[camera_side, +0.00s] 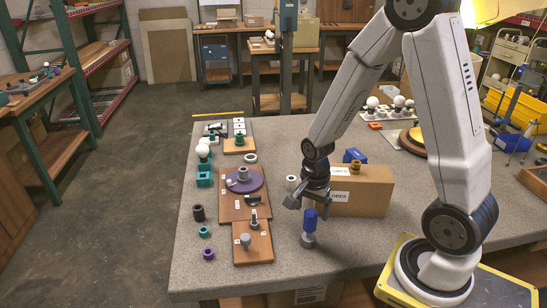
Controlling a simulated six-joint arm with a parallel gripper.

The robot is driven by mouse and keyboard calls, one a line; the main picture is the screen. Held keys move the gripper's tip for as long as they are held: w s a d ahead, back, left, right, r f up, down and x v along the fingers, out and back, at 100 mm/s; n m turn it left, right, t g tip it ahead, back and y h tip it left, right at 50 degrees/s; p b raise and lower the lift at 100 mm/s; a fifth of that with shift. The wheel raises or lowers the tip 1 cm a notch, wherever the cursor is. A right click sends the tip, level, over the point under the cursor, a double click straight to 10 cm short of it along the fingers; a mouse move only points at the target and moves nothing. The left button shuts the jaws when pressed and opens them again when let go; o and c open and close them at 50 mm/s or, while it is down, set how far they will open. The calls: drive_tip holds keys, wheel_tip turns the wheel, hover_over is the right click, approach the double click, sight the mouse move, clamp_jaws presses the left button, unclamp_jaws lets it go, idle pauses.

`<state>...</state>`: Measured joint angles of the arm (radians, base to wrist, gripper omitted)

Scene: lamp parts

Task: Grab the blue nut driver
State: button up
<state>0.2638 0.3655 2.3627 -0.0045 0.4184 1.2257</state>
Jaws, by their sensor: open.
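The blue nut driver (310,220) stands upright on the grey table in front of the cardboard box. Its blue handle is on top and a grey part is at its foot. My gripper (307,203) is open and points down just above the handle. Its fingers appear to be near the handle's top, one to each side. I cannot tell whether they touch it.
The cardboard box (362,190) stands close behind my gripper, with a blue item (355,156) and a brass-coloured part (355,167) on top. Wooden boards with lamp parts, including a purple disc (240,184), lie to the left. The table's front centre is clear.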

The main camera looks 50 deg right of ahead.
sight(310, 221)
drive_tip(key=shift+f, duration=0.15)
drive_tip(key=shift+f, duration=2.45)
clamp_jaws()
